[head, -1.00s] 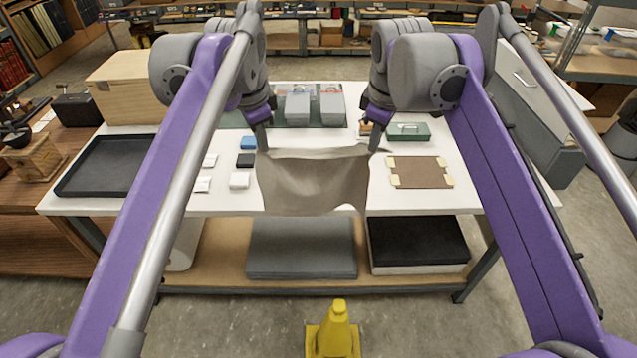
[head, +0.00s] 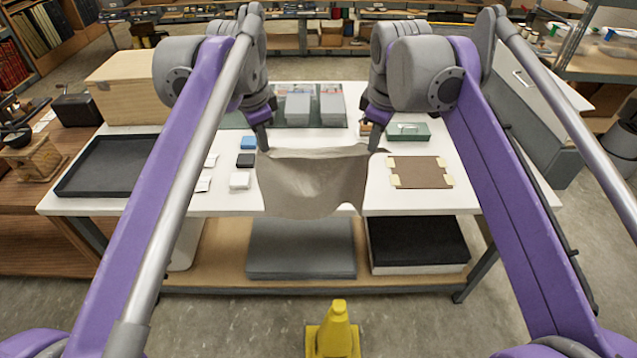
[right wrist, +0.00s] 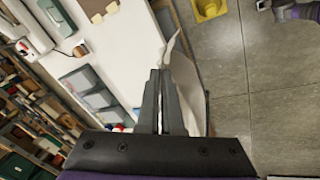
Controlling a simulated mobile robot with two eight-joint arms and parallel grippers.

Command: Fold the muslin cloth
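The muslin cloth (head: 313,182) is a grey-beige sheet in the head view, held up by its two upper corners over the front part of the white table (head: 410,203). Its lower edge hangs at the table's front edge. My left gripper (head: 263,148) is shut on the cloth's left upper corner. My right gripper (head: 373,148) is shut on the right upper corner. In the right wrist view, the right gripper's fingers (right wrist: 160,75) are close together with pale cloth (right wrist: 186,90) beside and beyond their tips. The fingertips are small in the head view.
A black tray (head: 108,166) lies at the table's left. Small blue, black and white blocks (head: 240,180) stand left of the cloth. A brown board with cream corners (head: 420,172) and a green box (head: 408,131) lie to its right. Grey boxes (head: 298,108) stand behind.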

